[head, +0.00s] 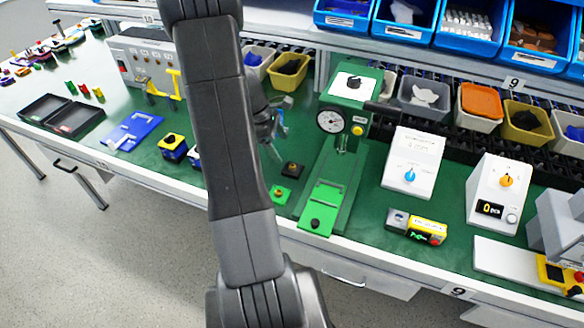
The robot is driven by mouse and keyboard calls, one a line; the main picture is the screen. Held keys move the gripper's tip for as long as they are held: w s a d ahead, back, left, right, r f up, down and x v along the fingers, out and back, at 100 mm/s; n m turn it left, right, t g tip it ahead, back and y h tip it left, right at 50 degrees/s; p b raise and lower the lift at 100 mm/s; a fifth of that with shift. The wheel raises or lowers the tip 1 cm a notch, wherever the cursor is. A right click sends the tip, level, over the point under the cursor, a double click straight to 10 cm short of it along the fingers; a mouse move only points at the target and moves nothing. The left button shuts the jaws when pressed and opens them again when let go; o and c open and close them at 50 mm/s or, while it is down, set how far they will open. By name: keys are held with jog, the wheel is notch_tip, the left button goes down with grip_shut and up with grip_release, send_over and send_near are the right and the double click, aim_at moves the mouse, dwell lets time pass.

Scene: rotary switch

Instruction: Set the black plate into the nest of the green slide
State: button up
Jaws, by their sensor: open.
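The small black plate (292,170) lies on the green bench top, with a small brownish spot in its middle. The green slide (316,221) lies at the foot of a green press, toward the bench's front edge; it has a framed recess at its back part and a dark knob at its front. The recess looks empty. The black plate lies left of the slide, apart from it. My gripper (277,126) is above and behind the black plate, partly hidden by my arm; it is open, and I see nothing between its fingers.
A small green plate (281,194) lies between the black plate and the front edge. The green press (350,85) with a round gauge stands over the slide. White boxes with knobs (413,163) stand to the right, yellow-black blocks (172,147) to the left. Bins line the back.

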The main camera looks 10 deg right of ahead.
aim_at(291, 166)
jog(key=x, duration=0.9)
jog(key=shift+w+a+f+p, duration=0.1)
jog(key=shift+w+p, duration=0.05)
jog(key=shift+p, duration=0.25)
jog(key=c, duration=1.2)
